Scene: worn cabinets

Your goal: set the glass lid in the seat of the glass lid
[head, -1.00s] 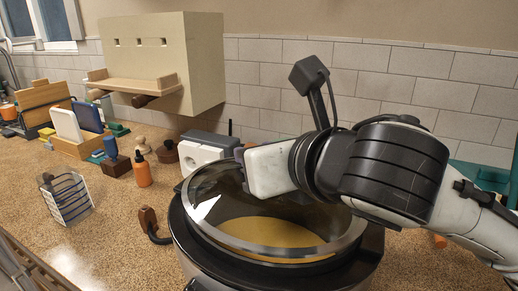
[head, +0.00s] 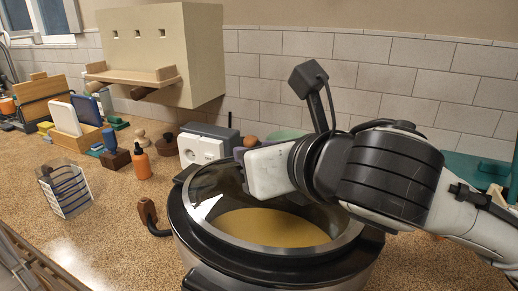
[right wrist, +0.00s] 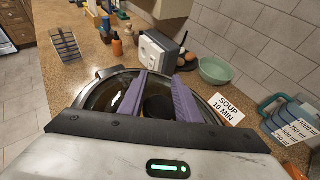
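The glass lid (head: 210,192), clear with a pale metal rim, lies over the mouth of the large dark pot (head: 180,222), which forms its seat. Tan contents show through the glass. Whether the rim is fully down all round cannot be told. My right gripper (head: 240,155) is over the far part of the lid, coming in from the right. In the right wrist view its two purple fingers (right wrist: 160,78) stand apart above the lid (right wrist: 98,98), with a dark shape like a knob between them. Contact with that shape is unclear. My left gripper is not in view.
A white socket box (head: 205,147) stands behind the pot. A wire rack (head: 66,190) and an orange bottle (head: 141,163) are to the left. A label reading soup 10 min (right wrist: 227,108) and a green bowl (right wrist: 215,70) are beyond the pot. A cabinet (head: 165,60) overhangs the back.

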